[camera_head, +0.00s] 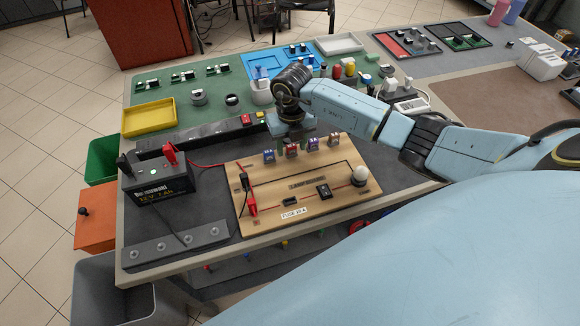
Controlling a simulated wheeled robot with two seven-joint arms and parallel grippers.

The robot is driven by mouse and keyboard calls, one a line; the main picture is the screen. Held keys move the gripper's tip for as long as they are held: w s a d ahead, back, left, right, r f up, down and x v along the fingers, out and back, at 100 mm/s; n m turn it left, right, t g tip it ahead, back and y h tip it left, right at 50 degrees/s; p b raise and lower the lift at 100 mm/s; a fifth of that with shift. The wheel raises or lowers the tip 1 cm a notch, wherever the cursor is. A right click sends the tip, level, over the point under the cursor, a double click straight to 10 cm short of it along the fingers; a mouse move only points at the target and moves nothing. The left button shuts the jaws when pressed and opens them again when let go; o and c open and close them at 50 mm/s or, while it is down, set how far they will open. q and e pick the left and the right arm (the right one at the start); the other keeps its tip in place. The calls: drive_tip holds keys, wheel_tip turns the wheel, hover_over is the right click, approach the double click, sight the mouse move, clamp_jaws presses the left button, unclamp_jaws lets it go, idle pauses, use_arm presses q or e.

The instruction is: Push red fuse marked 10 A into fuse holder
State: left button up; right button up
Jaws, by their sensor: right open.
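A wooden circuit board (268,179) lies on the dark mat. Several small fuses stand in a row along its far edge. The red fuse (291,151) is second from the left; its marking is too small to read. A black fuse holder (290,202) sits near the board's front edge, behind a white label (293,213) that seems to read FUSE 10 A. My right gripper (292,138) points down just above and behind the red fuse, open; I cannot tell whether its fingers are around the fuse. My left gripper is not in view.
A 12 V battery (157,184) with a red clip stands left of the board. A white bulb (360,174) and black switch (323,191) are on the board. A yellow tray (149,118) and grey bar (175,244) lie nearby. Parts crowd the bench behind.

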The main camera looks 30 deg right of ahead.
sight(291, 146)
idle(0.8)
drive_tip(key=shift+c, duration=0.5)
clamp_jaws()
drive_tip(key=shift+r+p, duration=0.15)
drive_tip(key=shift+p, duration=0.2)
drive_tip(key=shift+r+p, duration=2.35)
drive_tip(key=shift+r, duration=0.5)
